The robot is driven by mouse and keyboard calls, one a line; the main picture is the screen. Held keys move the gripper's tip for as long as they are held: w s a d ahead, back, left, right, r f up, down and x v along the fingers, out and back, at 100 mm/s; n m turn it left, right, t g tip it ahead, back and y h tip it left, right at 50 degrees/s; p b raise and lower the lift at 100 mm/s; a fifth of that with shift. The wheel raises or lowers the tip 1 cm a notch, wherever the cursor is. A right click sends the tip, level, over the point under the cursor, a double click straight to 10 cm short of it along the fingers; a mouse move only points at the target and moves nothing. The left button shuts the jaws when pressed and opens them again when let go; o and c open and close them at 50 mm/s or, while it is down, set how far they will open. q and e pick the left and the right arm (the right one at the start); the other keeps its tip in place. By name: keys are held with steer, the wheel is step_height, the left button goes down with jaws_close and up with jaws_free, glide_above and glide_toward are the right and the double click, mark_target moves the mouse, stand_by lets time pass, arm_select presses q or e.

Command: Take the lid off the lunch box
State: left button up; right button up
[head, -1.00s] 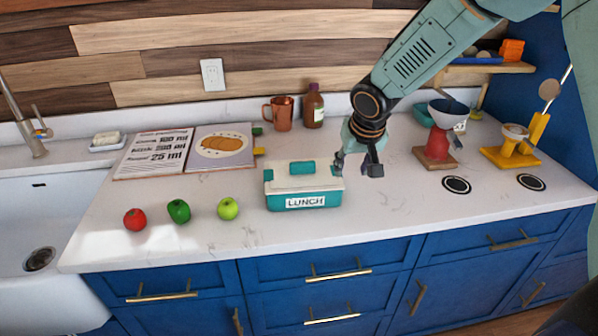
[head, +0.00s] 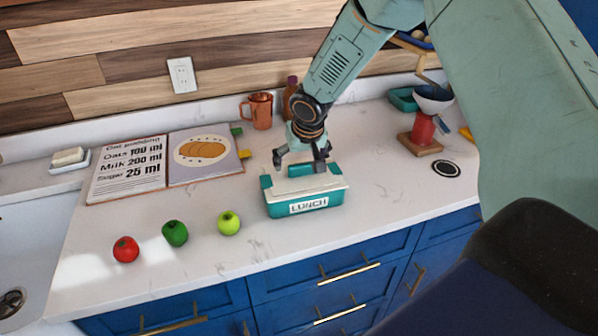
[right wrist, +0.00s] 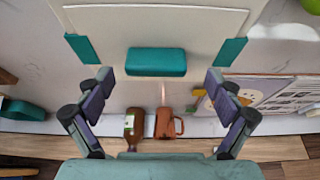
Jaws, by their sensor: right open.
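The teal lunch box (head: 276,208) with a white LUNCH label stands on the counter. Its cream lid (head: 310,188) lies on top and also shows in the right wrist view (right wrist: 160,22). A teal block handle (right wrist: 157,62) stands on the lid, with teal clips at the lid's sides. My right gripper (head: 300,164) is open and empty above the lid. In the right wrist view its fingertips (right wrist: 159,77) are wide apart, one to each side of the handle and not touching it. My left gripper is out of view.
A red tomato (head: 126,249), a green pepper (head: 175,233) and a green apple (head: 229,222) lie left of the box. An open recipe book (head: 127,169), a copper mug (head: 261,110) and a brown bottle (right wrist: 133,127) are behind.

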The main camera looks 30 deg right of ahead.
steer(key=shift+d+x, duration=0.25)
steer(key=shift+x, duration=1.05)
steer(key=shift+s, duration=0.2)
steer(key=shift+a+r, duration=0.1)
steer(key=shift+c, duration=0.2)
steer(key=shift+s, duration=0.15)
steer(key=shift+c, duration=1.4)
steer(key=c, duration=0.9)
